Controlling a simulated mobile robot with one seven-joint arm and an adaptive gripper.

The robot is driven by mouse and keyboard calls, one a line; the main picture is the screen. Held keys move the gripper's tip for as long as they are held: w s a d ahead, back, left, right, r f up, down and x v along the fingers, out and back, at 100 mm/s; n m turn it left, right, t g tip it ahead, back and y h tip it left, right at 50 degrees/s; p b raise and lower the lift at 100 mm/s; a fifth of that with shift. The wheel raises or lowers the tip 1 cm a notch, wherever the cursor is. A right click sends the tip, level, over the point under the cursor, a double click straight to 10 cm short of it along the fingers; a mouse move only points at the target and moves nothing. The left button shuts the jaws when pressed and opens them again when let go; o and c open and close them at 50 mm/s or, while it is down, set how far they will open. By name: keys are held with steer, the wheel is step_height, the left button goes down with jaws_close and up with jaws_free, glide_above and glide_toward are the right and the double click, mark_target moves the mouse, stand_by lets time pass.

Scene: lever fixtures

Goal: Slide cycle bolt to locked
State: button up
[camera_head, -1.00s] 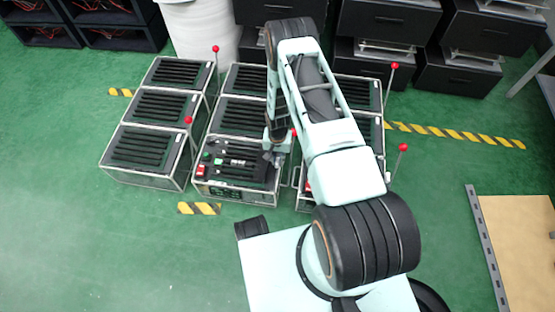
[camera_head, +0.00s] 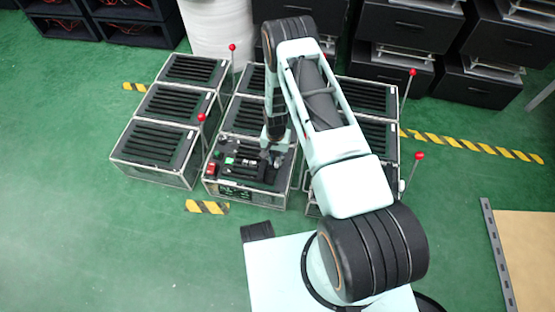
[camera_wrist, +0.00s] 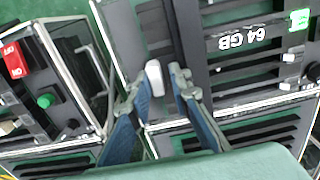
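My gripper (camera_head: 272,154) is over the right part of the front middle machine's control panel (camera_head: 226,176). In the wrist view my gripper (camera_wrist: 157,84) is open, with its two fingers on either side of a short pale knob (camera_wrist: 154,78). This knob looks like the bolt's handle, but no label on it can be read. I cannot tell whether either finger touches it. The bolt's track and its end positions cannot be made out. In the head view the knob is hidden by my gripper.
Boxes with black slatted tops (camera_head: 153,142) stand close around in rows. Upright levers with red balls (camera_head: 202,117) rise between them. In the wrist view a neighbouring panel has a red switch (camera_wrist: 14,60) and a green button (camera_wrist: 46,100). A "64 GB" label (camera_wrist: 237,41) lies right of my fingers.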

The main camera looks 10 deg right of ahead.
mark_target(276, 161)
stand_by(0.3)
step_height(276, 161, up, 12)
stand_by(0.7)
stand_by(0.4)
